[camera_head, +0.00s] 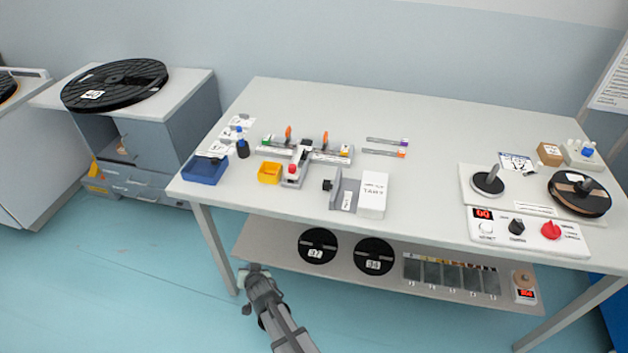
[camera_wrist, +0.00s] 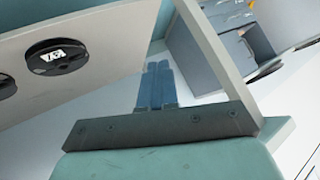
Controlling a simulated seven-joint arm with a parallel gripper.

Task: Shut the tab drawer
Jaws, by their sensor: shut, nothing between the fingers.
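The grey cabinet (camera_head: 190,115) at the left has drawer fronts (camera_head: 140,184) low down, with small pale labels; a lower front shows just beneath. I cannot tell for sure which is the tab drawer or how far it stands out. Part of the cabinet shows at the upper right of the wrist view (camera_wrist: 205,65). My gripper (camera_head: 254,272) is shut and empty, low in front of the bench, right of the cabinet and apart from it. Its blue-grey fingers (camera_wrist: 157,68) are together in the wrist view.
The bench (camera_head: 300,95) has a front-left leg (camera_head: 213,245) between my gripper and the cabinet. Its lower shelf (camera_head: 270,245) holds black reels (camera_head: 318,245) and a bin row (camera_head: 450,275). A large black reel (camera_head: 115,85) lies on the cabinet. The floor before the cabinet looks clear.

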